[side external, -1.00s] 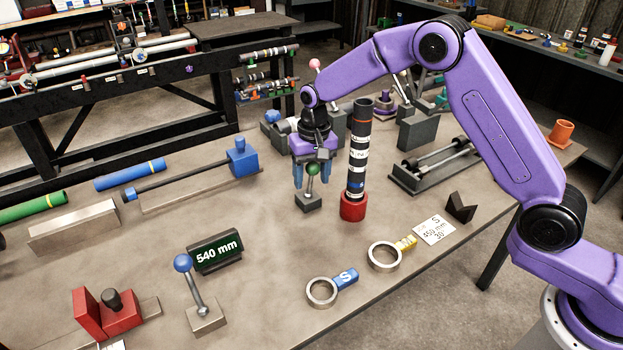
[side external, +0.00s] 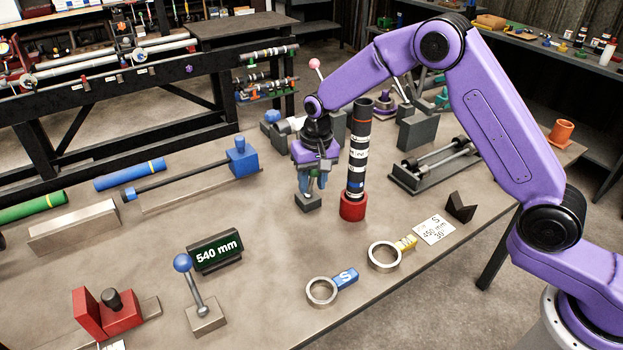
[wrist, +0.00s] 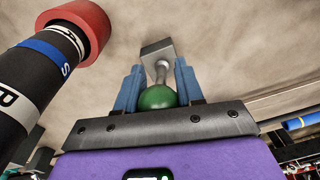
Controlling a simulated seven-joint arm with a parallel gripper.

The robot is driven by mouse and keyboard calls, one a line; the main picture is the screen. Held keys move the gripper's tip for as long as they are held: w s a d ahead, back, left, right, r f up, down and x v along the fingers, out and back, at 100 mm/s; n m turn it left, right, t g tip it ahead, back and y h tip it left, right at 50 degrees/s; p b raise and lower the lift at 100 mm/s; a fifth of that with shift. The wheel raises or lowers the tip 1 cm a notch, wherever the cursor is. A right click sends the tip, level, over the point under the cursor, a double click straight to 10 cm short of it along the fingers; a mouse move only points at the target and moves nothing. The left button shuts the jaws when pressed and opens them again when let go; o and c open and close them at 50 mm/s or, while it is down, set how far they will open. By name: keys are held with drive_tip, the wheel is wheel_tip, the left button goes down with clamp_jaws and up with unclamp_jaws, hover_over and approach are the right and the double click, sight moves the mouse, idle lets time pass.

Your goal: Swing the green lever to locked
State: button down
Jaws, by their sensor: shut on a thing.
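The green lever has a green ball knob (wrist: 157,97) on a short metal stem rising from a grey block (side external: 309,202) on the bench. My gripper (side external: 312,180) points down over the lever, left of the black shaft. In the wrist view the two blue fingers of my gripper (wrist: 158,90) stand on either side of the green ball, shut on it. The stem and base block (wrist: 157,48) show beyond the ball. In the side view the fingers hide most of the knob.
A tall black banded shaft (side external: 357,150) stands in a red base (side external: 353,206) close to the right of my gripper. The bench left of the green lever is clear.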

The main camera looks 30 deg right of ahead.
drive_tip(key=shift+s+f+t, duration=0.2)
drive_tip(key=shift+s+t, duration=0.15)
drive_tip(key=shift+t, duration=0.4)
drive_tip(key=shift+s+f+t, duration=0.15)
drive_tip(key=shift+s+t, duration=0.2)
drive_tip(key=shift+t, duration=0.4)
drive_tip(key=c, duration=0.8)
unclamp_jaws()
drive_tip(key=shift+r, duration=0.1)
drive_tip(key=v, duration=0.3)
drive_tip(key=w+v, duration=0.1)
drive_tip(key=v, duration=0.2)
drive_tip(key=w+v, duration=0.1)
drive_tip(key=v, duration=0.2)
drive_tip(key=shift+r, duration=0.6)
